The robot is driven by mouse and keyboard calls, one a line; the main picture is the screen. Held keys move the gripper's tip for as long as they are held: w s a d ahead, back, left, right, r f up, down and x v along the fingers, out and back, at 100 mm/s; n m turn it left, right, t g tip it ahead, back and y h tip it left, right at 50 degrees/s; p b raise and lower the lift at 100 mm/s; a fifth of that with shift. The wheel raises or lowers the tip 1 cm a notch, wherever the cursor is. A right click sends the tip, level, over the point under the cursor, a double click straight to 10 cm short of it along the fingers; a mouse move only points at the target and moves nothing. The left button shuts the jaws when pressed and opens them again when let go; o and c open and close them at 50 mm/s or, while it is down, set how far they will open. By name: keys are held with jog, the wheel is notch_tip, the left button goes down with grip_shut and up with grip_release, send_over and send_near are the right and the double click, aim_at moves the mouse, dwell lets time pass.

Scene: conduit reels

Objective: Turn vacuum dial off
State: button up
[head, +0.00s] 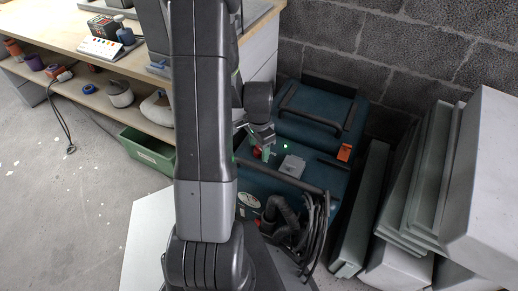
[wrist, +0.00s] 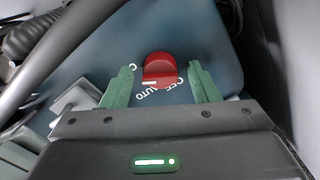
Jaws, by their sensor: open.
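The vacuum dial (wrist: 160,68) is a red knob on the dark blue vacuum body (head: 309,131). In the wrist view, white lettering beside it reads AUTO and, partly covered, what looks like OFF; another letter shows at its left. A short white mark lies at the knob's lower left edge, near AUTO. My gripper (wrist: 161,67) is open, with one green finger on each side of the knob and a visible gap on both sides. In the head view, the dial (head: 256,153) is a small red spot just below my gripper (head: 262,145), partly hidden by it.
A black hose (head: 281,213) and cables lie on the vacuum's near side. Grey panels (head: 425,185) lean close on the right. A wooden shelf bench (head: 135,68) and a green crate (head: 146,150) stand to the left. A block wall is behind.

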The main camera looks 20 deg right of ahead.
jog(key=c, duration=1)
